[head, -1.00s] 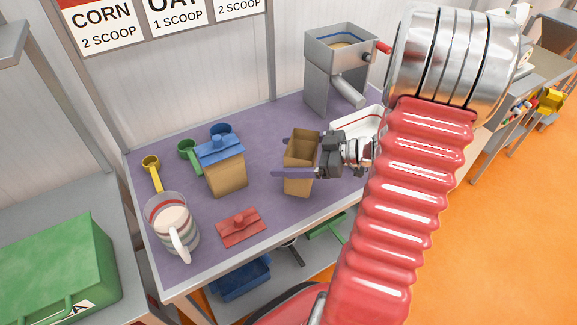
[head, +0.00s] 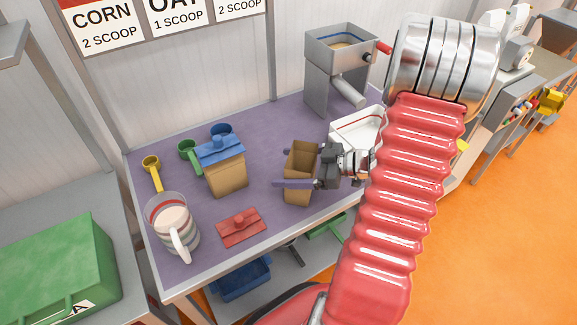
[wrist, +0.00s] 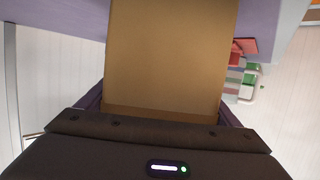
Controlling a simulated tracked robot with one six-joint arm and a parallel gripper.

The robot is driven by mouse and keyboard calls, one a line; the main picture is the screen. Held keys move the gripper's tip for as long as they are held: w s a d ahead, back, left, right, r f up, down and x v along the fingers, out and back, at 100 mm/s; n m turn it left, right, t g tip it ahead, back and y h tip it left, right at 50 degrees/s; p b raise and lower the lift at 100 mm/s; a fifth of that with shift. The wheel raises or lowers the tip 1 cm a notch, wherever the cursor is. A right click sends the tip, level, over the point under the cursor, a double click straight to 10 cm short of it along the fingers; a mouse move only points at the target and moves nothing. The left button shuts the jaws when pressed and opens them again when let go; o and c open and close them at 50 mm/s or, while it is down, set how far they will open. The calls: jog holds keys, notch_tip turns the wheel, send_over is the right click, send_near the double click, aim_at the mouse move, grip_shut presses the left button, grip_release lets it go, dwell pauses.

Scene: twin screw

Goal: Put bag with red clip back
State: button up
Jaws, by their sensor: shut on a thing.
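An open brown paper bag (head: 300,190) has no clip on it and stands roughly upright near the front edge of the purple table. My gripper (head: 295,180) comes from the right and is shut on this bag, one purple finger across its near side. In the wrist view the bag (wrist: 170,55) fills the middle between the fingers. The red clip (head: 240,226) lies loose on the table to the left of the bag. I cannot tell whether the bag's bottom touches the table.
A second brown bag (head: 227,176) with a blue clip (head: 220,149) stands to the left. Scoops and a striped mug (head: 172,225) are at the far left. A grey mill (head: 335,70) and a white tray (head: 352,130) are behind. Purple tabletop (head: 265,130) is free behind the bags.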

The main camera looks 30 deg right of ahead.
jog(key=o, duration=1)
jog(key=shift+o, duration=0.2)
jog(key=shift+s+d+r, duration=0.15)
jog(key=shift+d, duration=0.05)
jog(key=v, duration=1.1)
jog(key=shift+s+d, duration=0.15)
jog(key=shift+s, duration=0.1)
